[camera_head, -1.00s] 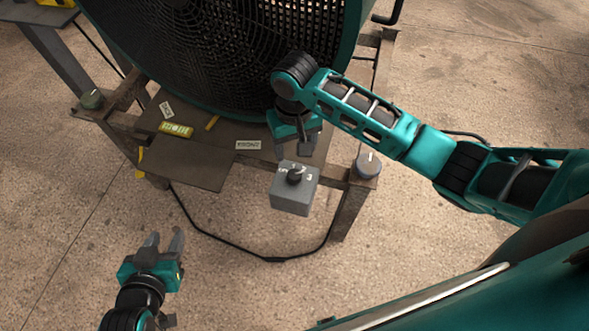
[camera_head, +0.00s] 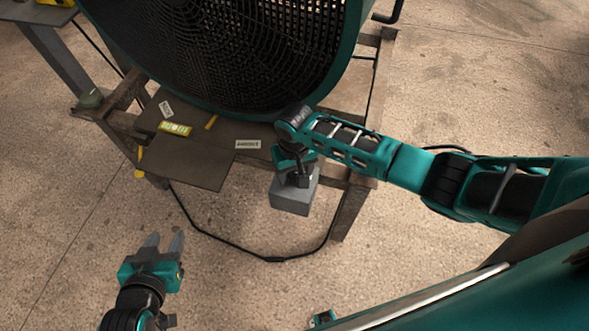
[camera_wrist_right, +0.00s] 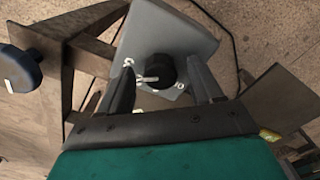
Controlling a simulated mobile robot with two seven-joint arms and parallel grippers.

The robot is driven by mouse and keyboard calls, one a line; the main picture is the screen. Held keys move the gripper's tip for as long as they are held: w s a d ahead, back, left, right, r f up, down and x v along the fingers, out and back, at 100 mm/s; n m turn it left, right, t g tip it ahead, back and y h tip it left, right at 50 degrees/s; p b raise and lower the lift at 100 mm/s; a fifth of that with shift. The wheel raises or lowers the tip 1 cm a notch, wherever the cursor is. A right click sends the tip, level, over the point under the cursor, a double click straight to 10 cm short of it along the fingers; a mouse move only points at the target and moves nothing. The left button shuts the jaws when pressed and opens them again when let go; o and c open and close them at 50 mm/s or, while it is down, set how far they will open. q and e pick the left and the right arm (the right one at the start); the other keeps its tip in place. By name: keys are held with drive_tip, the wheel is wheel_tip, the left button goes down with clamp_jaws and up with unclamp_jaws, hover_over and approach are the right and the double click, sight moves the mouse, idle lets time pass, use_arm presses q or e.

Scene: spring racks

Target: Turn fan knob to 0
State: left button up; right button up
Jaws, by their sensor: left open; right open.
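The fan knob (camera_wrist_right: 160,70) is a black round knob on the face of a grey box (camera_wrist_right: 165,28), with white markings around it. A pale pointer mark shows at its left side in the right wrist view. In the head view the box (camera_head: 291,200) hangs at the front edge of the fan stand, and my gripper hides the knob. My right gripper (camera_head: 294,180) is open over the box. In the right wrist view its fingers (camera_wrist_right: 162,88) stand on either side of the knob, with gaps visible. My left gripper (camera_head: 164,242) is open and empty, low at the left.
The large fan (camera_head: 225,50) with a teal rim and dark grille stands behind the box. Its brown metal stand (camera_head: 200,160) carries labels. A black cable (camera_head: 215,237) loops over the concrete floor below. Open floor lies around my left gripper.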

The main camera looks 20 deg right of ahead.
drive_tip(key=shift+c, duration=0.4)
drive_tip(key=c, duration=1)
drive_tip(key=shift+n, duration=0.4)
drive_tip(key=n, duration=0.4)
drive_tip(key=shift+n, duration=0.4)
drive_tip(key=n, duration=1.2)
drive_tip(key=shift+n, duration=0.3)
drive_tip(key=n, duration=0.5)
drive_tip(key=shift+n, duration=0.3)
